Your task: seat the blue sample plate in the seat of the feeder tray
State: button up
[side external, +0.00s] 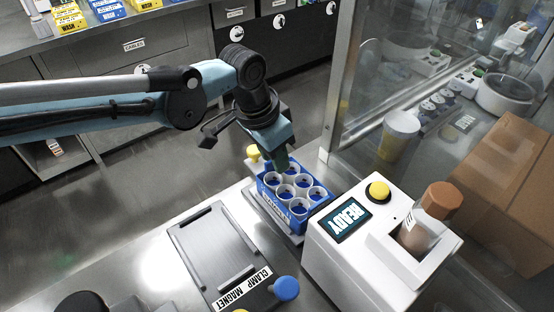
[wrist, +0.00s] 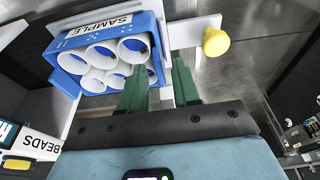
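The blue sample plate (side external: 306,219) holds several white cups and stands over a grey tray with a yellow knob, likely the feeder tray (side external: 255,203). I cannot tell whether it is fully down in the seat. In the wrist view, the plate (wrist: 74,51) with its SAMPLE label is at upper left, and the tray's pale bar (wrist: 198,30) is beside it. My gripper (side external: 281,164) is at the plate's far end. In the wrist view, its green fingers (wrist: 160,82) are apart, with the left one near the plate's edge. The finger contact is partly hidden.
A grey CLAMP MAGNET plate (side external: 212,252) with a blue knob (side external: 286,288) lies left of the tray. A white READY device (side external: 340,262) with a yellow button stands close on the right. The yellow knob (wrist: 215,42) is right of my fingers. A glass panel (side external: 420,90) rises behind.

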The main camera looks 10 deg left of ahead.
jog(key=v, duration=1.2)
jog(key=a+r+n+t, duration=0.1)
jog(key=a+r+n, duration=0.15)
jog(key=a, duration=0.55)
jog(key=s+a+f+n+t, duration=0.1)
jog(key=s+a+n, duration=0.15)
jog(key=a, duration=0.75)
jog(key=s+a+n+t, duration=0.1)
jog(key=s+a+t, duration=0.15)
jog(key=a, duration=0.75)
jog(key=s+a+f+n+y, duration=0.2)
jog(key=s+a+f+n, duration=0.1)
jog(key=s+a+f, duration=0.3)
jog(key=shift+s+a+t, duration=0.35)
jog(key=shift+s+a, duration=0.25)
jog(key=shift+a, duration=0.05)
